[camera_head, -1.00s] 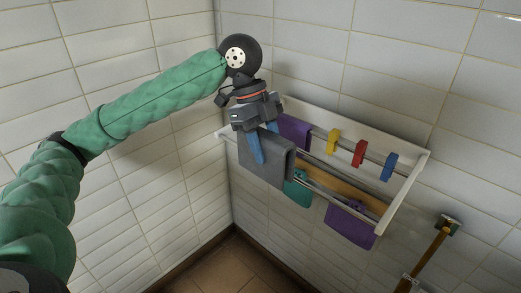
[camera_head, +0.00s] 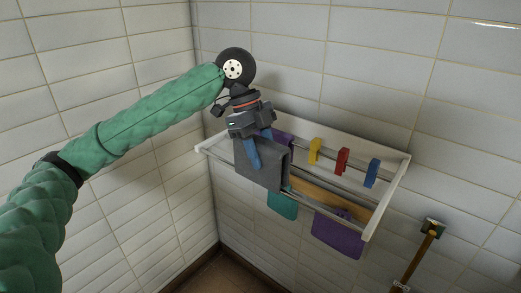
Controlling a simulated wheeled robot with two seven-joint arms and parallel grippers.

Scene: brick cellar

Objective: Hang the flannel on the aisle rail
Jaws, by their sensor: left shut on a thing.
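The grey flannel (camera_head: 268,169) hangs folded from my left gripper (camera_head: 260,150), which is shut on it with its blue fingers. The white wall rack (camera_head: 385,205) has an aisle-side front rail (camera_head: 307,204) and a back rail carrying clips. The flannel overlaps the left part of the front rail in the picture and hides that stretch. I cannot tell whether it rests on the rail or hangs just clear of it. My right gripper is out of view.
Yellow (camera_head: 314,150), red (camera_head: 342,160) and blue (camera_head: 371,172) clips sit on the back rail. A purple cloth (camera_head: 283,142) hangs behind the gripper; teal (camera_head: 283,205) and purple (camera_head: 337,234) cloths hang lower. A wooden-handled tool (camera_head: 414,258) stands at right.

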